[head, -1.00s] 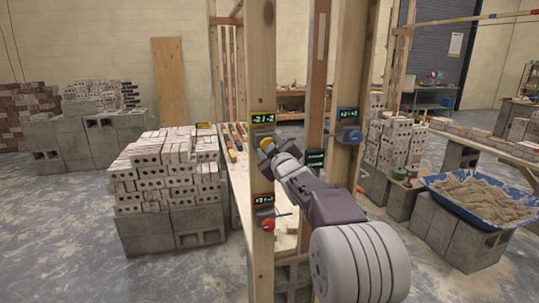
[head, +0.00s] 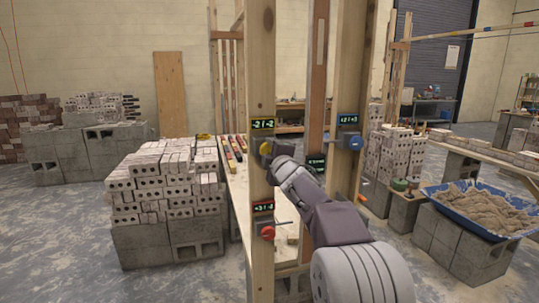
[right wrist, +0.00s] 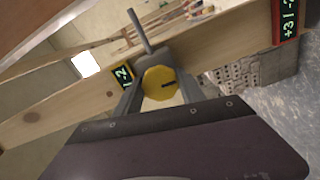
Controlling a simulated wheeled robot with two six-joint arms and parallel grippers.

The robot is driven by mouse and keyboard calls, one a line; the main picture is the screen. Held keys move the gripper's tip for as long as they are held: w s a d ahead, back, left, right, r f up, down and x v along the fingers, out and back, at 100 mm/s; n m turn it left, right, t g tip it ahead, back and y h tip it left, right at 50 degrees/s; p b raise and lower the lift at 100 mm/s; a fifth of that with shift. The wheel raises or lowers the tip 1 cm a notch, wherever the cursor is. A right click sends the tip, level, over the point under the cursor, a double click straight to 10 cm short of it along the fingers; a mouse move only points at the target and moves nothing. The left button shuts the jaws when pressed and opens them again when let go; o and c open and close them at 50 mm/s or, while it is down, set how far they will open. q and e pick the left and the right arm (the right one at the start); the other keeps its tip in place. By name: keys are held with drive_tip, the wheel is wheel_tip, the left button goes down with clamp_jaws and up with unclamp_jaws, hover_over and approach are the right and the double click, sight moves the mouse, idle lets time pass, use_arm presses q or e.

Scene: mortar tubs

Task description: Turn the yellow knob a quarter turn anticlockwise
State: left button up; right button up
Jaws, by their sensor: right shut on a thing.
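The yellow knob (head: 266,148) is on the left wooden post, just below a yellow-framed display (head: 263,124). My right gripper (head: 268,157) comes from the lower right and is shut on the knob. In the right wrist view the round yellow face (right wrist: 160,83) sits between the two fingers, with a short dark mark pointing right in the picture. In the head view, my gripper partly covers the knob. My left gripper is not in view.
Below on the same post is a red knob (head: 267,232) with a rod and a display. A blue knob (head: 354,141) is on the post to the right. A brick stack (head: 165,180) stands left, and a blue tub of sand (head: 475,208) stands right.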

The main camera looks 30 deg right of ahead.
idle(0.3)
drive_tip(key=o, duration=1.3)
drive_tip(key=shift+o, duration=0.2)
drive_tip(key=shift+s+a, duration=0.1)
drive_tip(key=shift+s, duration=0.25)
drive_tip(key=v, duration=0.8)
drive_tip(key=shift+s, duration=0.2)
drive_tip(key=shift+a, duration=0.1)
